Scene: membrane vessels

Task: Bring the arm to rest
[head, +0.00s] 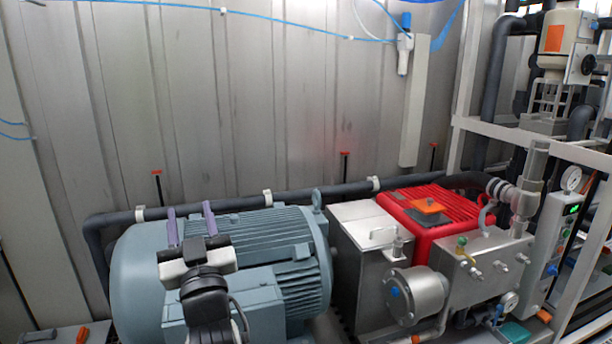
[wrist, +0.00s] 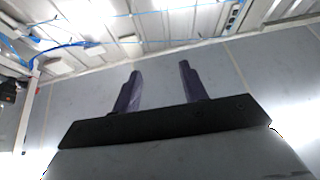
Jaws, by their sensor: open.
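My gripper (head: 191,224) shows at the lower left of the head view, in front of the large blue-grey motor (head: 140,270). Its two purple fingers point up and stand apart with nothing between them. In the wrist view my gripper (wrist: 161,88) is also open and empty, with the grey wall panels and ceiling beyond the fingers. The fingers touch nothing that I can see.
A red unit (head: 440,212) and a steel box (head: 365,250) stand right of the motor. A dark pipe (head: 320,196) runs along the metal wall (head: 260,100) behind. A white frame (head: 540,140) with gauges stands at the right. The space above the motor is clear.

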